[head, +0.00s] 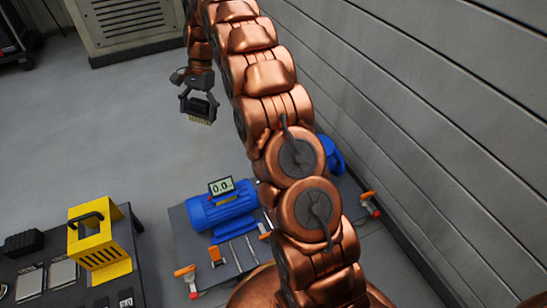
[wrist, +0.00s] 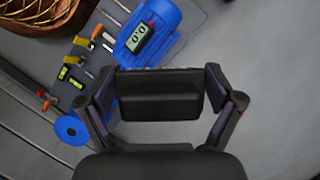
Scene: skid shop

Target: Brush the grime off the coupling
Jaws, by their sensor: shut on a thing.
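My gripper (head: 199,104) is shut on a black block-shaped brush with pale bristles (head: 201,121) pointing down. It is held in the air, left of and beyond the blue motor (head: 222,207). In the wrist view the brush's black back (wrist: 160,97) sits between the two fingers. The motor shows behind it in the wrist view (wrist: 150,28), with a display reading 0.0. A second blue machine part (head: 331,155) is partly hidden by my arm. I cannot make out the coupling or its grime; my arm covers the area between the blue parts.
The blue parts stand on a grey skid plate (head: 190,245) with orange-handled clamps (head: 187,271). A dark bench at lower left carries a yellow handled box (head: 97,240). A panelled wall (head: 430,120) runs along the right. The floor (head: 100,130) around my gripper is clear.

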